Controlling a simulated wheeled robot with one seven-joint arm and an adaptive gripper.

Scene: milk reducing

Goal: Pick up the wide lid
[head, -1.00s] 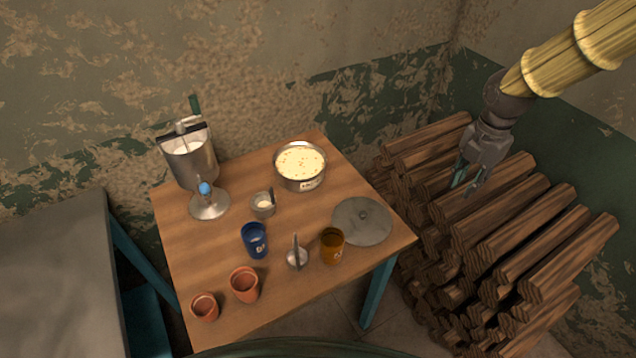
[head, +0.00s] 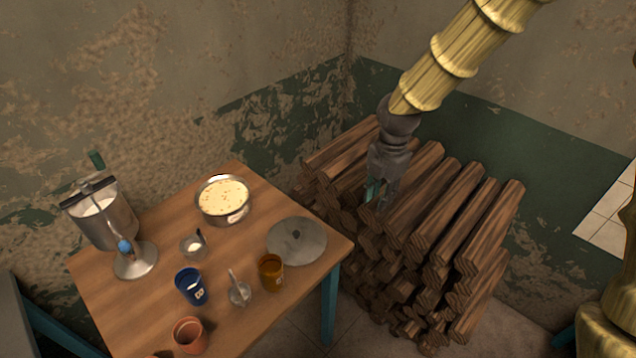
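The wide lid (head: 309,247) is a flat grey metal disc with a small dark knob at its middle. It lies on the right part of the wooden table (head: 140,316), close to the table's right edge. My gripper (head: 377,203) hangs in front of the log pile, to the right of the lid and a little higher in the picture. Its fingers point down with a gap between them; it is open and empty, apart from the lid.
A wide pot (head: 224,203) with pale contents stands behind the lid. An amber cup (head: 271,274) stands close at the lid's front left. A blue cup (head: 190,287), a small glass jar (head: 240,294), a clay pot (head: 189,337) and a metal press (head: 112,222) are further left. Stacked logs (head: 440,215) fill the right.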

